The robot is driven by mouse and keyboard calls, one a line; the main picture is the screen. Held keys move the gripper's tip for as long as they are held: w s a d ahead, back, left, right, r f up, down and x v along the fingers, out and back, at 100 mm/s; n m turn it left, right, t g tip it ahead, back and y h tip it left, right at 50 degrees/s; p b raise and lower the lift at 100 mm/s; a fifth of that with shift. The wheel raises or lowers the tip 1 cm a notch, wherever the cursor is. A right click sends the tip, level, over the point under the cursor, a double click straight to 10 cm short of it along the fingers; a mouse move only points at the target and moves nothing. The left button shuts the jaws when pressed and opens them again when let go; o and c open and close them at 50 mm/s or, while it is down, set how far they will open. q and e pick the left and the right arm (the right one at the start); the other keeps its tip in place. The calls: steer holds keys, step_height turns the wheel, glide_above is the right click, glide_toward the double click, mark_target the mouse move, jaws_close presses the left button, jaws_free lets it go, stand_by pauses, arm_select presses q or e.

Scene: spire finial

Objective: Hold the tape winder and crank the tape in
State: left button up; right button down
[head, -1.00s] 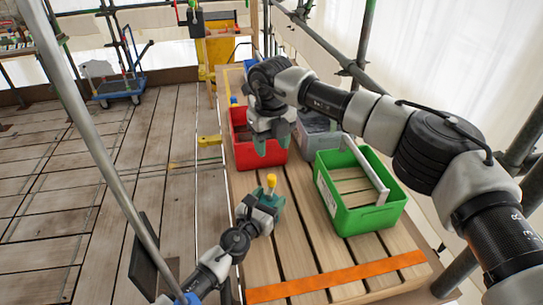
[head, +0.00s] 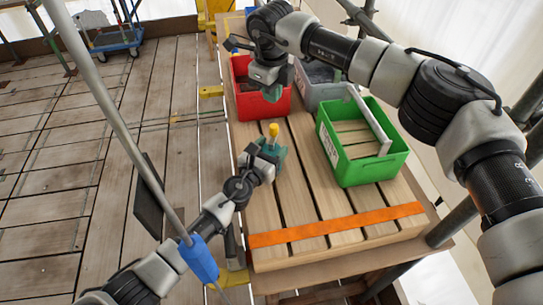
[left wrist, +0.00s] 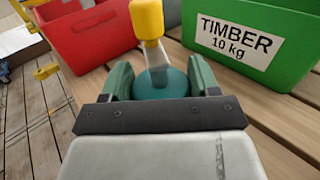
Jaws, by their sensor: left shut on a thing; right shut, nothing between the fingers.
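The tape winder shows in the left wrist view as a round teal body (left wrist: 160,84) with a crank arm and an upright yellow knob (left wrist: 147,18). My left gripper (head: 274,160) is shut on the winder, with its green fingers on either side of the teal body. In the head view the yellow knob (head: 274,130) stands up above that gripper, over the slatted table (head: 290,206). My right gripper (head: 271,94) is shut and empty, in front of the red bin and beyond the knob, apart from it. The winder's underside is hidden.
The red bin (head: 243,98) and a grey bin (head: 311,91) stand at the back of the table. A green bin (head: 372,172) labelled timber stands at the right. An orange strip (head: 335,225) crosses the table's near end. A scaffold pole (head: 105,110) stands left.

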steer(key=a+f+n+t, duration=0.1)
steer(key=f+n, duration=0.3)
steer(key=n, duration=0.9)
steer(key=a+f+n+t, duration=0.2)
steer(key=f+n, duration=0.2)
steer(key=n, duration=1)
steer(key=shift+s+t+y, duration=0.3)
steer(key=shift+s+y, duration=0.1)
steer(key=shift+a+f, duration=0.1)
steer(key=shift+f, duration=0.2)
stand_by(0.7)
steer(key=shift+f, duration=1.3)
steer(key=shift+w+d, duration=0.1)
steer(key=shift+d, duration=0.1)
steer(key=shift+w+d, duration=0.2)
steer(key=shift+d, duration=0.2)
steer(key=shift+w+d, duration=0.1)
